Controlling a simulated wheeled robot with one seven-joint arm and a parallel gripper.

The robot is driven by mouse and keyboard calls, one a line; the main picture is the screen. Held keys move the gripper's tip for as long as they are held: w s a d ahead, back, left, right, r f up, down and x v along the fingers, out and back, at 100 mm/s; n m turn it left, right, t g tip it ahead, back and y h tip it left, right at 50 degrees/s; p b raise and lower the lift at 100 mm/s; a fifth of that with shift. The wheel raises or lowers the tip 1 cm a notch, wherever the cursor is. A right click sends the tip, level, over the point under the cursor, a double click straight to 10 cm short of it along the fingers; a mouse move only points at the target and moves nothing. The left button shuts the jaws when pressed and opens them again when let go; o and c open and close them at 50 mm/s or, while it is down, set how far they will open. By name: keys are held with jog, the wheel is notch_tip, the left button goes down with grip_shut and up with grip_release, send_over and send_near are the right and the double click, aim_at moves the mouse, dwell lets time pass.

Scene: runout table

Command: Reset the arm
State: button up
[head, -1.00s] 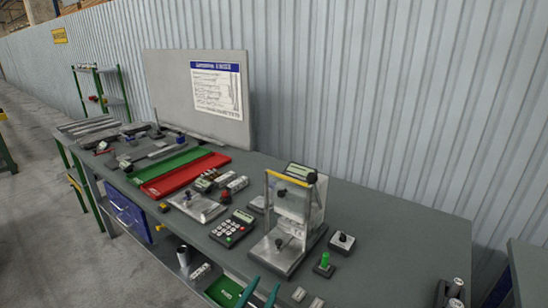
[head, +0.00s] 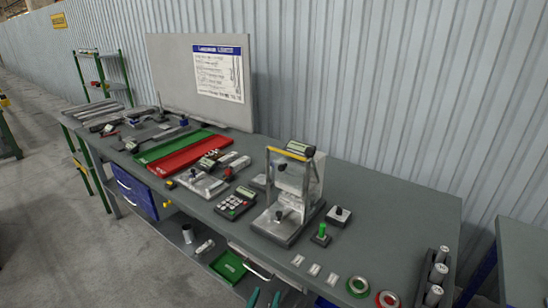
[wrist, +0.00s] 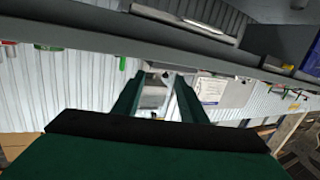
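My gripper (head: 264,299) shows only as two green fingertips at the bottom edge of the head view, in front of the table's front side. In the wrist view my gripper (wrist: 159,76) has its two dark green fingers apart, with nothing held between them. The wrist picture looks upside down, with the grey table (head: 400,205) across its top. The rest of my arm is out of the head view.
A metal fixture with a yellow handle (head: 290,153), a calculator-like keypad (head: 236,203), a green ring (head: 358,286), a red ring (head: 387,299) and a block with grey cylinders (head: 435,275) stand on the table. A green tray (head: 228,266) lies below. Floor is clear at left.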

jog(key=s+f+n+y, duration=0.1)
jog(key=s+f+y, duration=0.15)
jog(key=s, duration=0.35)
jog(key=s+f+n+g+y, duration=0.1)
jog(key=s+f, duration=0.3)
jog(key=s, duration=0.3)
jog(key=s+f+n+y, duration=0.1)
jog(key=s+f, duration=0.2)
jog(key=s, duration=0.3)
jog(key=d+r+v, duration=0.1)
jog(key=d+v, duration=0.1)
jog(key=v, duration=1.5)
jog(key=shift+s+d+r+m, duration=0.2)
jog(key=shift+d+r+m, duration=0.05)
jog(key=shift+d+m, duration=0.05)
jog(key=shift+c, duration=0.4)
